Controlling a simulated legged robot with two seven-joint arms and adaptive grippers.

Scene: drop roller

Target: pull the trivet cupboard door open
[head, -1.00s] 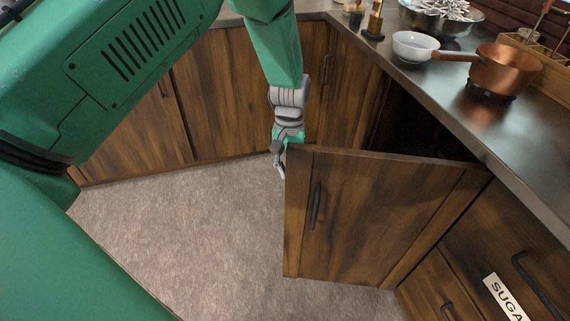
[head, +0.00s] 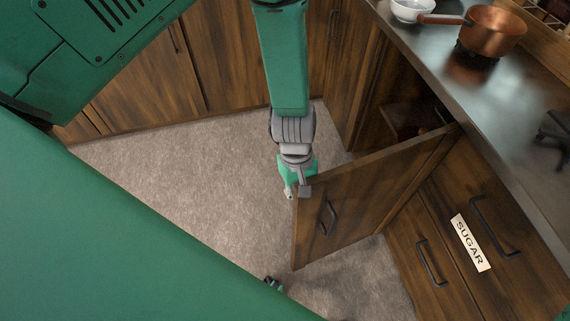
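The trivet cupboard door (head: 370,190) stands well open, its hinge side at the right by the counter and its free edge swung out over the floor. Its dark handle (head: 327,217) shows on the front face near the free edge. My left gripper (head: 296,190) is at the top corner of that free edge, with its finger parts against or close beside the wood. I cannot tell whether it is closed on the edge. The dark cupboard interior (head: 402,100) shows behind the door, with a brown surface inside. My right gripper is not clearly identifiable.
The counter (head: 490,90) runs along the right, with a copper pot (head: 494,32) and a white bowl (head: 413,10). A drawer labelled SUGAR (head: 470,242) is right of the door. Carpet (head: 200,170) is clear left of the door.

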